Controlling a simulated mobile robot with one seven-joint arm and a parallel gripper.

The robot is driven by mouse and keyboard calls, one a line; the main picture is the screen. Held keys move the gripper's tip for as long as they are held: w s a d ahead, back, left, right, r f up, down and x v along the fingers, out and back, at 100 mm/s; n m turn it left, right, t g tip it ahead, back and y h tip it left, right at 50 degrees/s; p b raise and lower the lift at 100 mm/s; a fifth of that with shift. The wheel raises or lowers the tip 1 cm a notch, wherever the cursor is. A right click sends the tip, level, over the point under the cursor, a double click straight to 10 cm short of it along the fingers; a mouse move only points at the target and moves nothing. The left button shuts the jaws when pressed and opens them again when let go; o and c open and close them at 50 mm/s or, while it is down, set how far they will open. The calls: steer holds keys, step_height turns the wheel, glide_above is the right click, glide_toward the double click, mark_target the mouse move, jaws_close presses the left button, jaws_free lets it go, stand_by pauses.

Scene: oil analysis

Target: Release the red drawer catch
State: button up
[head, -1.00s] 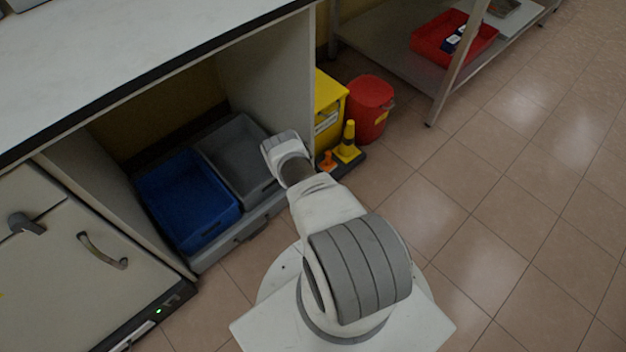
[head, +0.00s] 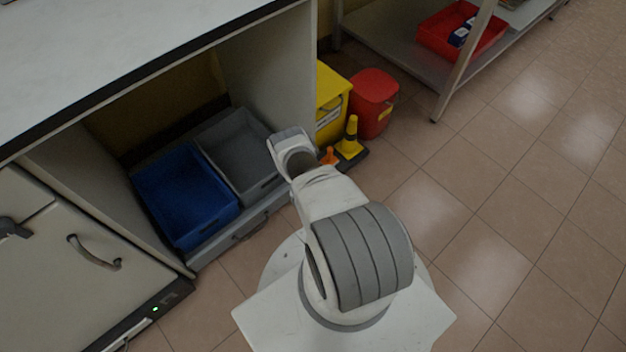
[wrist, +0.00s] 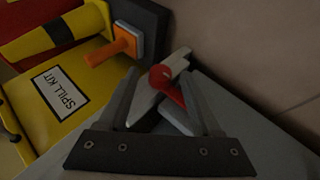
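The red catch (wrist: 160,78) shows in the wrist view as a red round piece with a red strip, set on a pale grey lever. My gripper (wrist: 161,74) is open, with one dark finger on each side of the catch. I cannot tell whether either finger touches it. In the head view my own arm hides the gripper, and the catch is not visible there. A grey drawer front (head: 212,250) with a dark handle runs under the bins in the open cabinet.
A blue bin (head: 185,195) and a grey bin (head: 240,150) sit in the cabinet. A yellow spill kit box (head: 331,100), a red bin (head: 375,100) and a yellow-black cone (head: 350,137) stand beside it. An orange-handled item (wrist: 115,45) is close to the gripper. The floor at right is clear.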

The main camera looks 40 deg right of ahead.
jaws_close()
steer(key=shift+d+r+y, duration=0.1)
steer(key=shift+d+y, duration=0.05)
steer(key=shift+y, duration=0.25)
steer(key=shift+d+r+m+g+y, duration=0.15)
steer(key=shift+m+y, duration=0.1)
steer(key=shift+y, duration=0.5)
steer(key=shift+d+f+m+g+y, duration=0.1)
steer(key=shift+d+m+y, duration=0.1)
steer(key=shift+y, duration=0.5)
steer(key=shift+d+r+m+g+y, duration=0.15)
steer(key=shift+m+y, duration=0.1)
steer(key=shift+y, duration=0.5)
steer(key=shift+w+y, duration=0.1)
steer(key=shift+y, duration=0.8)
steer(key=shift+o, duration=0.2)
jaws_free()
